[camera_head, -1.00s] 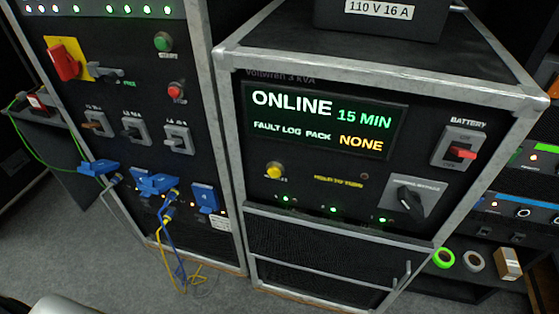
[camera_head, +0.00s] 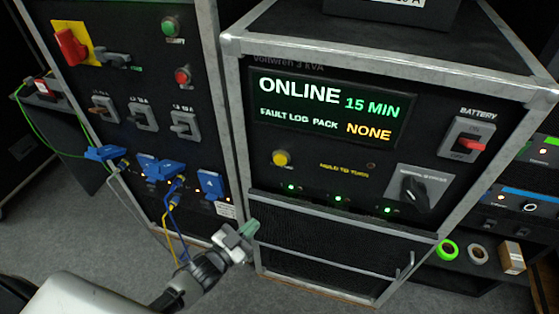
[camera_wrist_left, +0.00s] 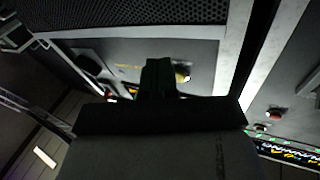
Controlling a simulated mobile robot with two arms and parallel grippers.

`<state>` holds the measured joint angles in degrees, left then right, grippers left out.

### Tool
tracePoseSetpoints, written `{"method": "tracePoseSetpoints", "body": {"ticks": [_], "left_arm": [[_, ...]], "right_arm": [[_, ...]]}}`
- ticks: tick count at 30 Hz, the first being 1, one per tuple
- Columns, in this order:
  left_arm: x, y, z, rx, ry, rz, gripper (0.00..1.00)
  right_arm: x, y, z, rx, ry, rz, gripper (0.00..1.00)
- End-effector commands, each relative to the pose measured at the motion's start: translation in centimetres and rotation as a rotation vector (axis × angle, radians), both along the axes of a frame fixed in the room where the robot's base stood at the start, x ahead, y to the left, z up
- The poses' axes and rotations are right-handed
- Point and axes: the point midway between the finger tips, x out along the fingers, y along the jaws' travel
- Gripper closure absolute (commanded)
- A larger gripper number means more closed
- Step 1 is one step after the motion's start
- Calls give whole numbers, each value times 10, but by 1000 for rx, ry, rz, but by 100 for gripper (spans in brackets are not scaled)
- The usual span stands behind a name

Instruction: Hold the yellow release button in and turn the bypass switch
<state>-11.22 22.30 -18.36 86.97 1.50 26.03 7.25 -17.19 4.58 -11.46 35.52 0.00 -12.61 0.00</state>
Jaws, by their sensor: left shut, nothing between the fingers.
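The yellow release button (camera_head: 280,158) sits on the left of the black power unit's front, under the lit screen. It also shows in the wrist view (camera_wrist_left: 184,77), partly hidden by my fingers. The bypass switch (camera_head: 413,188) is a black rotary knob on a grey plate to the right; in the wrist view a dark knob (camera_wrist_left: 88,62) shows at the left. My left gripper (camera_head: 249,230) is shut and empty, below and left of the button and apart from it in the head view. It also shows in the wrist view (camera_wrist_left: 159,72). My right gripper is not in view.
The screen (camera_head: 335,110) reads ONLINE, 15 MIN, PACK NONE. A red-handled battery switch (camera_head: 467,142) is at upper right. Blue plugs (camera_head: 150,168) with hanging cables are on the left rack. Metal frame edges surround the unit. Grey floor is clear in front.

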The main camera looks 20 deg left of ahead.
Motion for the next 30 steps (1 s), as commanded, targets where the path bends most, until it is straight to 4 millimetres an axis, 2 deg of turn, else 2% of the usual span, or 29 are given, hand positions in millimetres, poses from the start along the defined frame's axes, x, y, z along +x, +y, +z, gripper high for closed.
{"method": "tracePoseSetpoints", "body": {"ticks": [1,6,9,12,17,26,30], "left_arm": [[2,-6,25,-21,-68,-32,100],[-2,-22,93,-85,-255,-126,100],[-7,-29,121,-114,-329,-167,100],[-12,-32,137,-133,-375,-195,100],[-14,-35,147,-144,-402,-210,100],[-14,-35,147,-143,-401,-209,100],[-7,-35,147,-143,-403,-208,100]], "right_arm": [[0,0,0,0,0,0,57],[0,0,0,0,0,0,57],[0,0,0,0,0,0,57],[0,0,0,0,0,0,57],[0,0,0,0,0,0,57],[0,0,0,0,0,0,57],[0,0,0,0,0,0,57]]}}
